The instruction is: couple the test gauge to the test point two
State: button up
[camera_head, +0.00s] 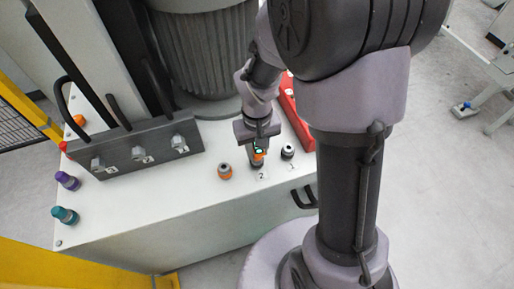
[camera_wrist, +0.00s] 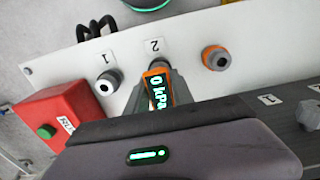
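The test gauge (camera_wrist: 158,90) is orange and black with a lit green display that reads 0 kPa. My gripper (camera_wrist: 157,80) is shut on it, one grey finger on each side. In the head view the gauge (camera_head: 258,154) shows under my gripper (camera_head: 257,148), upright over the white bench top. It stands right by the label 2 (camera_wrist: 154,45), at the place of test point two. The gauge and fingers hide that test point, so I cannot tell whether the gauge is seated on it. Test point one (camera_wrist: 108,82), a grey-black fitting, is beside it by label 1.
An orange-ringed fitting (camera_wrist: 216,57) stands on the other side. A red box (camera_wrist: 70,115) with a green button is close to test point one. Purple (camera_head: 67,180) and teal (camera_head: 64,215) fittings are at the bench's left edge.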

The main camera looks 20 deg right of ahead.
jog(key=o, duration=0.5)
notch_tip(320, 180, up, 18)
jog(key=p, duration=0.7)
jog(key=shift+f+p, duration=0.25)
jog(key=shift+p, duration=0.1)
